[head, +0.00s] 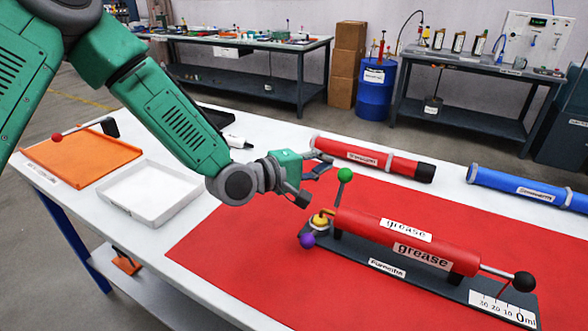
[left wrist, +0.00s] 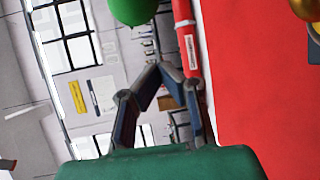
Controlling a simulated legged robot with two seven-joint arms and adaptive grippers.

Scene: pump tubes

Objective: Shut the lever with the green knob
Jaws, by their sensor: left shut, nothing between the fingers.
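The green knob (head: 344,175) tops a thin lever that stands nearly upright at the left end of the red grease pump tube (head: 400,234). A purple knob (head: 307,240) and a brass fitting (head: 320,221) sit at that same end. My left gripper (head: 322,167) is shut and empty, just left of the green knob in the head view and apart from it in the picture. In the left wrist view the green knob (left wrist: 134,8) shows at the top edge, beyond the shut fingers (left wrist: 166,76). My right gripper is not in view.
The pump's dark base (head: 385,268) lies on a red mat (head: 240,255). A black ball handle (head: 523,281) is at its right end. A red tube (head: 370,158) and a blue tube (head: 525,187) lie behind. A white tray (head: 150,192) and an orange tray (head: 80,158) are left.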

